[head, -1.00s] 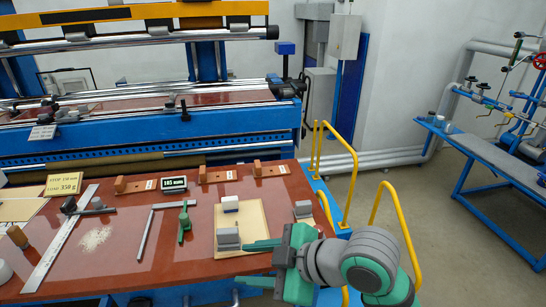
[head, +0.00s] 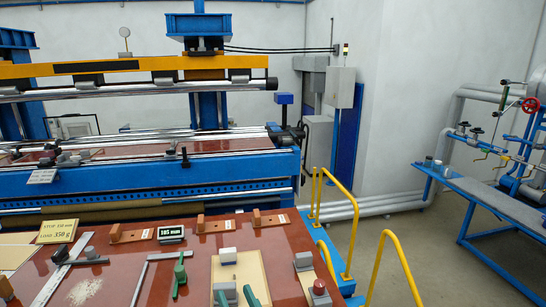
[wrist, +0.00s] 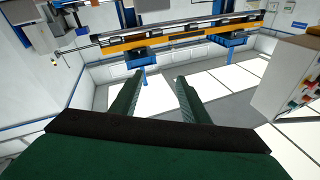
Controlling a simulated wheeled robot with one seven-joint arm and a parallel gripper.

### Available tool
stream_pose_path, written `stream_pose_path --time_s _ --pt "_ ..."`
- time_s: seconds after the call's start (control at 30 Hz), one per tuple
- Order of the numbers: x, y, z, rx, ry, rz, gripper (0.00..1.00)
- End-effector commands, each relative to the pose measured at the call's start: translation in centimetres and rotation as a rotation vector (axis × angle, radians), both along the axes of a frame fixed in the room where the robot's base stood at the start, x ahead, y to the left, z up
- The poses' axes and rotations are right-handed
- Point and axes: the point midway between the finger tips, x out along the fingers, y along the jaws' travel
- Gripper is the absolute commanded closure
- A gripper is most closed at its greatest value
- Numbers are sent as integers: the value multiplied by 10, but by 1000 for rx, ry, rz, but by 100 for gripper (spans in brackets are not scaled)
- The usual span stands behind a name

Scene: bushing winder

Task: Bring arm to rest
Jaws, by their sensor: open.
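My gripper (head: 236,297) shows only as two green fingertips at the bottom edge of the head view, in front of the beige board on the red-brown table. The fingers stand apart and point upward in the picture. In the wrist view my gripper (wrist: 160,76) is open, with nothing between its two ribbed green fingers. The rest of my arm is out of the head view.
The red-brown table (head: 120,268) holds a beige board (head: 255,262), grey blocks (head: 304,261), a green-handled tool (head: 180,272) and a steel rule (head: 60,272). A blue winding machine (head: 130,183) stands behind. Yellow rails (head: 347,225) stand right; floor beyond is clear.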

Motion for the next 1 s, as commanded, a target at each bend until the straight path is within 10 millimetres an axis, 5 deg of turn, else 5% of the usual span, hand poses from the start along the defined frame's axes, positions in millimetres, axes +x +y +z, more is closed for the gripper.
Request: stream_pose_path --time_s 0.27,0.47,0.7,1.0 --pt "-33 -14 -80 130 129 -194 58" --pt "-75 -25 -138 149 218 -324 58" --pt "-144 -39 -195 91 305 -449 58" --pt "-244 -57 -236 -80 368 -522 58"
